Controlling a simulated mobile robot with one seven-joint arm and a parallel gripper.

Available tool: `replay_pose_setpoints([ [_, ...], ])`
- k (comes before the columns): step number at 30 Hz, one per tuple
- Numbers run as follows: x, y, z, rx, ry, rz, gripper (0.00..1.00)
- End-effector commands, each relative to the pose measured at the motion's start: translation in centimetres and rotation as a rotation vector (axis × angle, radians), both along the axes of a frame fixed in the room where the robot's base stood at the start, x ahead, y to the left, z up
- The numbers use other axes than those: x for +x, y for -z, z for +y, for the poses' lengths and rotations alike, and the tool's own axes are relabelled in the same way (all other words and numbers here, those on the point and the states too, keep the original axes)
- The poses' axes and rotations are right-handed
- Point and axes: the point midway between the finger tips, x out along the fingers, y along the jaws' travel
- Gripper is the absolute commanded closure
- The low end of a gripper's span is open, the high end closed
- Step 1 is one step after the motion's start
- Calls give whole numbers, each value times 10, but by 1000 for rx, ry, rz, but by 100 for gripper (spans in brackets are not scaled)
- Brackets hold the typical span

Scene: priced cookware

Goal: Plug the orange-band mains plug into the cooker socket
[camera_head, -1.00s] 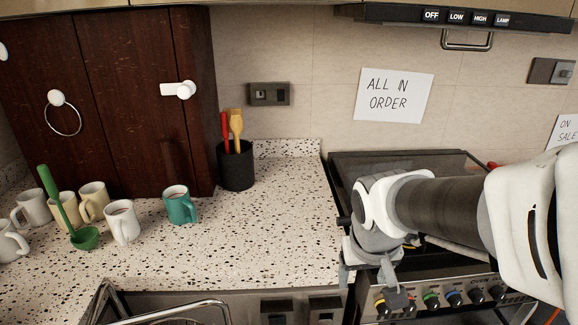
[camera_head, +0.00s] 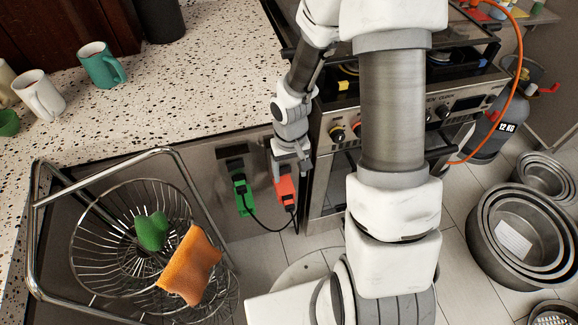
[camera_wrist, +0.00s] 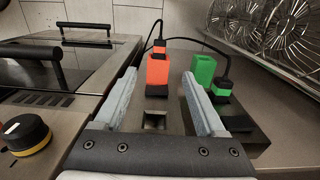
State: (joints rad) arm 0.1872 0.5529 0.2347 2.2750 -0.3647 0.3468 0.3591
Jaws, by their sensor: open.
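An orange-red block (camera_head: 286,190) with a black plug part in an orange band (camera_wrist: 160,46) is at the grey front panel below the counter. My gripper (camera_head: 291,165) is just above it. In the wrist view the orange block (camera_wrist: 159,69) lies between the open fingertips of my gripper (camera_wrist: 159,76); I cannot tell whether they touch it. A green block (camera_head: 241,193) with a green-banded black part is beside it, joined by a black cable. A dark square opening (camera_wrist: 155,118) lies between my fingers. Which fitting is the cooker socket is unclear.
The cooker (camera_wrist: 57,75) stands close beside my gripper, with knobs on its front. A wire rack (camera_head: 155,235) holding an orange cloth (camera_head: 190,265) is left of the plugs. Nested pans (camera_head: 522,240) and a gas cylinder (camera_head: 487,135) stand on the floor.

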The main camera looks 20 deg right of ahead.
Motion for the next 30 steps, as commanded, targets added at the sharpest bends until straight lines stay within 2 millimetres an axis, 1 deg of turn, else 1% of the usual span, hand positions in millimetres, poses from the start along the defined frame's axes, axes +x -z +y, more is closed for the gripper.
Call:
replay_pose_setpoints([
  [5, -1, 24, 1, 0, -2, 3, 28],
  [21, -1, 131, 0, -1, -3, 4, 28],
  [27, 0, 159, 0, -1, -2, 2, 28],
  [30, 0, 167, 0, -1, -2, 1, 28],
])
